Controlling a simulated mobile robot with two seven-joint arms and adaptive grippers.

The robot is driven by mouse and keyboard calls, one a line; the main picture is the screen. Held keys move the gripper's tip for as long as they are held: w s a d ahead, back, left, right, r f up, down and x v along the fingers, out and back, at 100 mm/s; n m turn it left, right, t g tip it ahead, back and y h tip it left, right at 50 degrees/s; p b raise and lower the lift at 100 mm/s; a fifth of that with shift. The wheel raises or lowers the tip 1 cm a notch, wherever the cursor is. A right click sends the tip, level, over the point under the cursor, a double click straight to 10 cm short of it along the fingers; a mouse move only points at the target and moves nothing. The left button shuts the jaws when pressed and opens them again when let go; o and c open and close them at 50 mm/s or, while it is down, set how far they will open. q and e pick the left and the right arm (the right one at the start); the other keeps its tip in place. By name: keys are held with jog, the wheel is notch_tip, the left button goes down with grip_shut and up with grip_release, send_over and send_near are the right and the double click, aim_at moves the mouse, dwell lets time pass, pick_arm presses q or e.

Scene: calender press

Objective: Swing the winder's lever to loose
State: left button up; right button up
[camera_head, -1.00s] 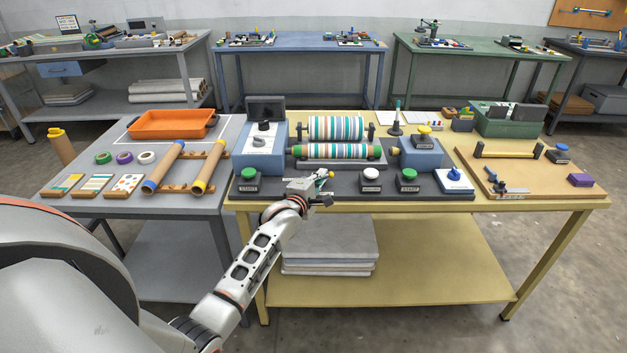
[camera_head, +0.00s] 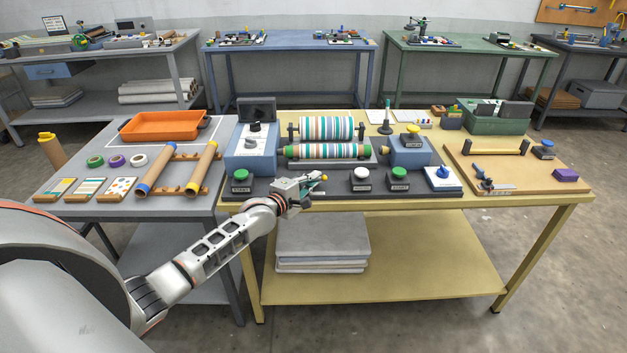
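I cannot tell for certain which part is the winder. My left gripper (camera_head: 303,191) is at the front edge of the press's dark base, well left of that board. A small yellow-tipped piece (camera_head: 323,178) shows right at its fingertips; I cannot tell what it belongs to. The gap between the fingers is too small to read. My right gripper is out of view.
The press's striped rollers (camera_head: 327,129) stand behind my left gripper. A green button (camera_head: 241,176), a white button (camera_head: 361,174), another green button (camera_head: 399,175) and a blue knob (camera_head: 442,173) line its front. An orange tray (camera_head: 160,126) lies on the grey table at left.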

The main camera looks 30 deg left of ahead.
pick_arm(q)
jog(key=shift+o, duration=0.4)
jog(key=shift+d, duration=0.1)
jog(key=shift+s, duration=0.5)
jog(key=s+r, duration=0.2)
jog(key=s, duration=0.9)
jog(key=shift+a, duration=0.45)
jog(key=shift+w, duration=0.1)
